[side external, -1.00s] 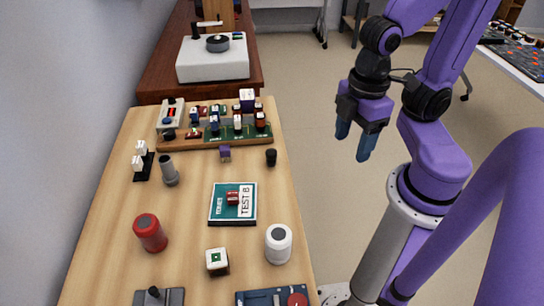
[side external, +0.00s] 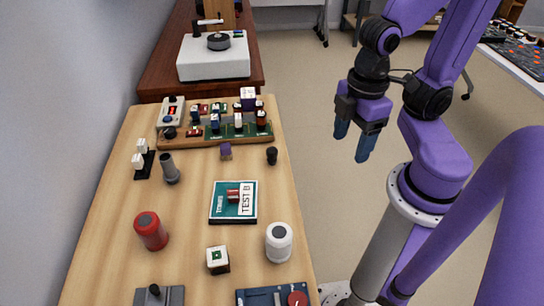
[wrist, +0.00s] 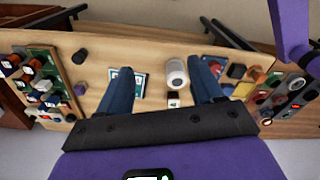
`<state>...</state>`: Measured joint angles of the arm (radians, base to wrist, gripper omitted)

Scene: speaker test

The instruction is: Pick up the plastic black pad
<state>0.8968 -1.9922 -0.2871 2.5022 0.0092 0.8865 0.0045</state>
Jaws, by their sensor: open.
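A small black pad (side external: 149,171) lies on the left side of the table in the side external view. White blocks (side external: 139,155) stand on it and hide part of it. I cannot tell whether it is plastic. A dark grey plate (side external: 174,297) with a black knob is cut off at the bottom edge of that view. My gripper (side external: 352,143) is off the right side of the table, raised and pointing down, far from both. In the wrist view my gripper (wrist: 160,71) shows two blue fingers spread apart with nothing held between them.
The wooden table (side external: 115,225) also holds a teal pad (side external: 220,204) labelled TEST B, a red cylinder (side external: 151,231), a white cylinder (side external: 279,242), a grey cylinder (side external: 170,170), and a board (side external: 213,136) with several small parts at the back. A turntable (side external: 213,64) stands behind.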

